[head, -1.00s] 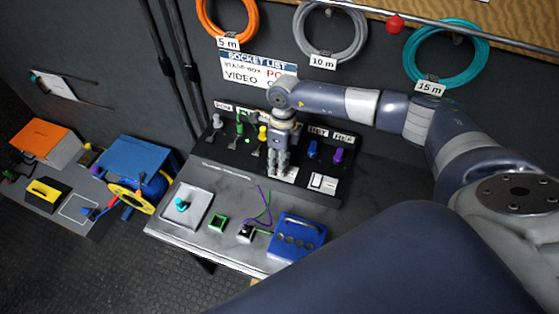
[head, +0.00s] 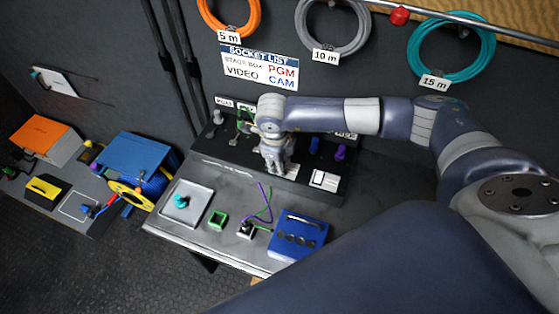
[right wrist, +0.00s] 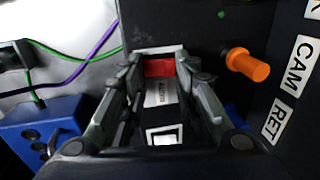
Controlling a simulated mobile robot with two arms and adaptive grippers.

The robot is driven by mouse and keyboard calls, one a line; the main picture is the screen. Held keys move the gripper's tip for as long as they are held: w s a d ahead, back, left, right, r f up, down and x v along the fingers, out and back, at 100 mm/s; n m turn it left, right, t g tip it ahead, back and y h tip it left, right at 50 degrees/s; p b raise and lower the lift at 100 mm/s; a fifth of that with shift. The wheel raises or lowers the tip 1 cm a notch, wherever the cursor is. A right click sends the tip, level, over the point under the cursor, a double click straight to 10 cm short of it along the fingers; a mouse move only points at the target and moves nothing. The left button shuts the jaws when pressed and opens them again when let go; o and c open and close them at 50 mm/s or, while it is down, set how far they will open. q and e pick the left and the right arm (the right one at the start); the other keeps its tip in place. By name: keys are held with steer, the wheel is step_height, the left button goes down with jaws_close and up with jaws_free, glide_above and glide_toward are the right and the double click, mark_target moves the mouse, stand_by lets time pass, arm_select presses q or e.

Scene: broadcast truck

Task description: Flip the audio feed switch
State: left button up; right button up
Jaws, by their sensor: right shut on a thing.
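My right gripper (head: 275,168) reaches down to the black sloped panel on the bench. In the right wrist view its fingers (right wrist: 165,82) stand on both sides of a red rocker switch (right wrist: 159,67) in a white frame and are shut on it. A white label (right wrist: 160,93) lies beside this switch; its small sideways print is hard to read, perhaps "AUDIO". A second, white-framed switch (right wrist: 165,135) sits nearer the camera; it also shows in the head view (head: 323,180), right of the gripper. The gripper hides the red switch in the head view. My left gripper is not in view.
An orange plug (right wrist: 247,65) stands close to the fingers, beside CAM and RET labels. Blue (head: 314,145) and purple (head: 339,152) plugs stand behind on the panel. A blue box (head: 298,236) and a grey plate (head: 188,203) with a teal knob lie in front.

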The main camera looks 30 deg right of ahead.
steer(key=o, duration=1.1)
steer(key=shift+c, duration=0.2)
step_height(320, 180, up, 12)
steer(key=s+a, duration=0.1)
steer(key=shift+s+a, duration=0.2)
steer(key=shift+a, duration=0.05)
steer(key=shift+f, duration=0.15)
